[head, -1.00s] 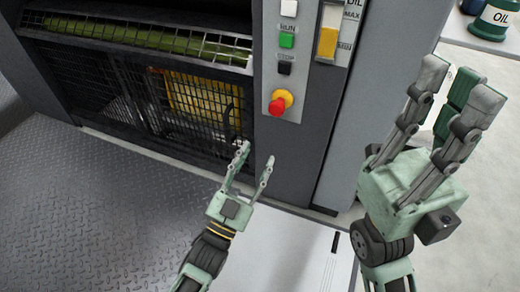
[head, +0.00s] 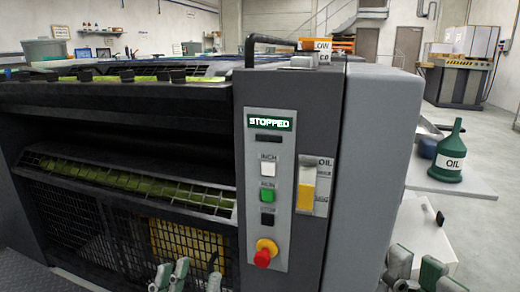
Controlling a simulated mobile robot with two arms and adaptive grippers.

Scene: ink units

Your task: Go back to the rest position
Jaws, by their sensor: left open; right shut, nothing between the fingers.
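My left gripper (head: 186,276) shows only its fingertips at the bottom edge, in front of the press's mesh guard (head: 110,245). It is open and empty. My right gripper (head: 424,272) shows at the bottom right, in front of the press's right side and a white cabinet. It is shut with nothing in it. Both palms and most of both arms are below the picture. The grippers appear apart from the press.
The dark press (head: 384,150) fills the left and middle. Its control panel (head: 281,225) has a display reading STOPPED, buttons and a red knob (head: 264,256). A green OIL can (head: 449,160) stands on a white surface at the right. Open floor (head: 495,145) lies behind it.

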